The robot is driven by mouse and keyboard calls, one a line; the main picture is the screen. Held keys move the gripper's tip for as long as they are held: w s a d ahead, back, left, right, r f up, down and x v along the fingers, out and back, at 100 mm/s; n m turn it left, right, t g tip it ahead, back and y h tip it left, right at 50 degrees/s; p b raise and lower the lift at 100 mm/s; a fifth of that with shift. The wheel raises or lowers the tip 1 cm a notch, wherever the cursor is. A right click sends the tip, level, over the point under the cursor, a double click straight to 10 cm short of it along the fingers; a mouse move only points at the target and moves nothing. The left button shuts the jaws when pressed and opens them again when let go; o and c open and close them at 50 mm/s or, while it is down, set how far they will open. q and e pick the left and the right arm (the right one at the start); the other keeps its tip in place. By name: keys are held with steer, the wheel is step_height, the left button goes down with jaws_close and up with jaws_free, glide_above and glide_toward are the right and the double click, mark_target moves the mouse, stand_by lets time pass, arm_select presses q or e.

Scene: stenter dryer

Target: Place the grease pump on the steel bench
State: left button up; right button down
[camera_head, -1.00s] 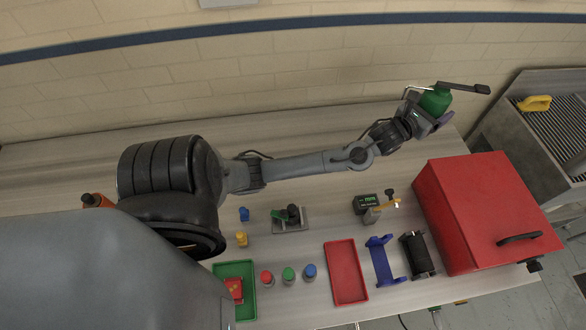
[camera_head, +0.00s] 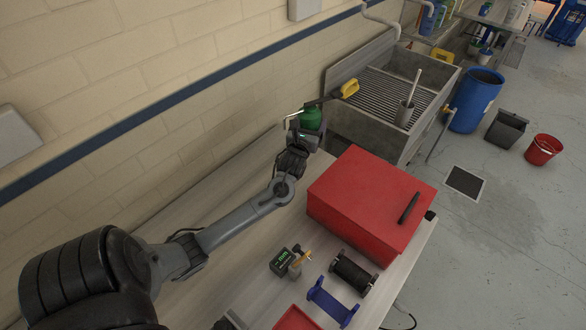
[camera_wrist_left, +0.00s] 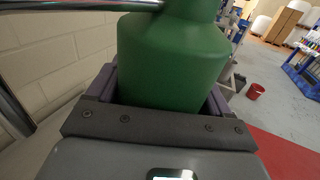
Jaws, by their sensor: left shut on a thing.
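The grease pump (camera_head: 311,118) has a green body, a black lever and a thin metal tube on top. It also fills the middle of the left wrist view (camera_wrist_left: 175,60). My left gripper (camera_head: 308,133) is shut around the green body, and purple fingers show on both sides of it in the wrist view. The pump is held roughly upright near the wall, behind the red box. The steel bench (camera_head: 345,120), with a slatted top and raised back, stands just to the right of the pump in the head view. My right gripper is not in view.
A yellow object (camera_head: 349,88) and a grey cup with a stick (camera_head: 404,113) are on the bench's slats. The red box (camera_head: 365,205) stands at the worktable's end. Slats between the yellow object and the cup are clear. A blue barrel (camera_head: 472,100) stands beyond.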

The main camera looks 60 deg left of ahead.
arm_select(q)
steer(key=shift+f+b, duration=0.85)
steer(key=shift+f, duration=5.1)
steer(key=shift+f+b, duration=0.35)
steer(key=shift+f, duration=1.3)
steer(key=shift+f, duration=0.2)
steer(key=o, duration=1.4)
steer(key=shift+o, duration=0.2)
